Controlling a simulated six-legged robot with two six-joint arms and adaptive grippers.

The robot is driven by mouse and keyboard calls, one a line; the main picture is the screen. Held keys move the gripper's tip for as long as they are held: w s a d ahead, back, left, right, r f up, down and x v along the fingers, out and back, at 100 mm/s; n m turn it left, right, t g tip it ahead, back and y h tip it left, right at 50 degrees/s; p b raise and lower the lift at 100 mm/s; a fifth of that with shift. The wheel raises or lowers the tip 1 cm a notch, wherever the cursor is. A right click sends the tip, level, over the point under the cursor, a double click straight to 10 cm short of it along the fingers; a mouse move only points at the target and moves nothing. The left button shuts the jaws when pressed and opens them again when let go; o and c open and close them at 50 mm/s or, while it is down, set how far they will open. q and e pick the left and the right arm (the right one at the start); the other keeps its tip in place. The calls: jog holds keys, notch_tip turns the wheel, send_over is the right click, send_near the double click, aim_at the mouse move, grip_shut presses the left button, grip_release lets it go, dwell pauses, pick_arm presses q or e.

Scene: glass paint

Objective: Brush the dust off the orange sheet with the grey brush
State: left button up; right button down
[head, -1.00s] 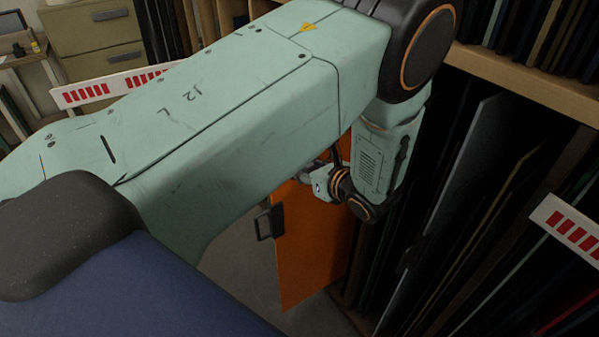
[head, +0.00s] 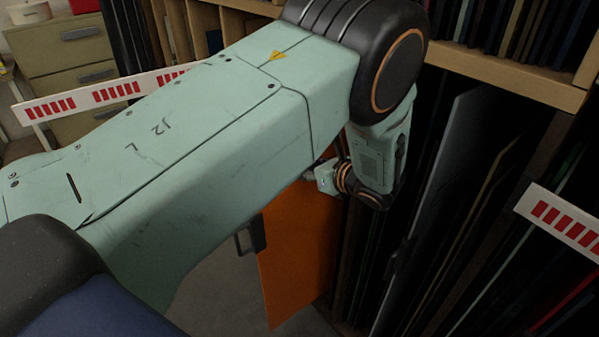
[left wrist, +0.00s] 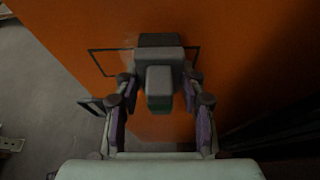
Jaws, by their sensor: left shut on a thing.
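The orange sheet (head: 300,255) stands upright and leans by the rack in the head view, partly behind my left arm. It fills most of the left wrist view (left wrist: 240,50). My left gripper (left wrist: 159,80) is shut on the grey brush (left wrist: 165,58), whose blocky body points toward the sheet. A dark part of the brush or its shadow lies at the far end; I cannot tell if bristles touch the sheet. In the head view the fingers and brush are hidden behind my arm. No dust can be made out for sure. My right gripper is not in view.
A dark handle-like bracket (head: 250,237) is at the sheet's left edge. Dark panels (head: 440,180) stand close on the right, below a wooden shelf (head: 510,75). Drawers (head: 65,55) stand at the back left. Bare floor (head: 215,300) shows left of the sheet.

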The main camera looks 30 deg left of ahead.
pick_arm(q)
jog(key=w+b, duration=0.1)
jog(key=w, duration=0.1)
jog(key=w+d+b, duration=0.1)
jog(key=shift+w+d+b, duration=0.15)
jog(key=shift+w+b, duration=0.15)
jog(key=shift+w, duration=0.1)
jog(key=s+d+p, duration=0.2)
jog(key=d+p, duration=0.3)
jog(key=p, duration=0.3)
jog(key=shift+s+d, duration=0.15)
jog(key=shift+d, duration=0.15)
dwell(0.7)
